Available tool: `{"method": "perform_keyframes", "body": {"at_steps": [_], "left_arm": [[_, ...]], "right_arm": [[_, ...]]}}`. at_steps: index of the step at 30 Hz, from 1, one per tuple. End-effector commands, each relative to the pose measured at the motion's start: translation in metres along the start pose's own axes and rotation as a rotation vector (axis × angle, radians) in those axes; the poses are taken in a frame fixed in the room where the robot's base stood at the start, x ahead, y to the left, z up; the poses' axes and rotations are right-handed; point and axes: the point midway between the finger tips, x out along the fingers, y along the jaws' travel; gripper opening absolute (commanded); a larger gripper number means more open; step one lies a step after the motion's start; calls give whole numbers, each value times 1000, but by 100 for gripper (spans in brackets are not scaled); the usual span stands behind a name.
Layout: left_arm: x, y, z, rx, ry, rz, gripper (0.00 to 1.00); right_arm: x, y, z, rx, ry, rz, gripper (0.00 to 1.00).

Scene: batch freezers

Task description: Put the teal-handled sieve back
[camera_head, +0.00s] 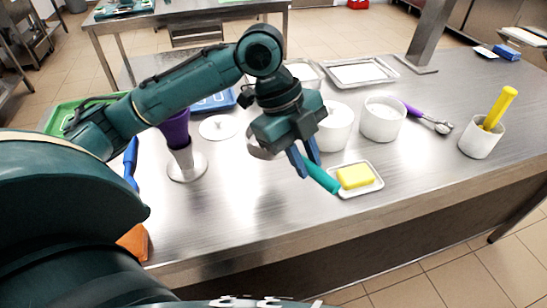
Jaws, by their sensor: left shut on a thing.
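The teal-handled sieve is in my left gripper (305,165), whose blue fingers are shut on it. Its teal handle (323,178) sticks out down and to the right, its end close to a small white tray (373,187) in the picture. A greyish round part, likely the sieve's head, shows at the left behind the gripper and is mostly hidden. I cannot tell how far the sieve is above the steel table. My right gripper is not in view.
The small tray holds a yellow block (355,176). White tubs (383,120) stand behind it. A purple-handled scoop (428,118) and a white pot (481,141) with a yellow handle lie right. A purple cone (174,130) stands left. The table's front centre is bare.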

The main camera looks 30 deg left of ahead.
Motion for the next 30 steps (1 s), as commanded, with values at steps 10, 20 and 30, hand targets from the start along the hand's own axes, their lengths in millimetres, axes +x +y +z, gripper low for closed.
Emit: {"method": "perform_keyframes", "body": {"at_steps": [10,20,30], "left_arm": [[42,10,17,-3,0,4,0],[72,17,28,-2,-1,3,0],[91,20,36,0,-1,-2,0]], "right_arm": [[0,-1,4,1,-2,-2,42],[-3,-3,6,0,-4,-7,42],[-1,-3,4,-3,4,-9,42]]}}
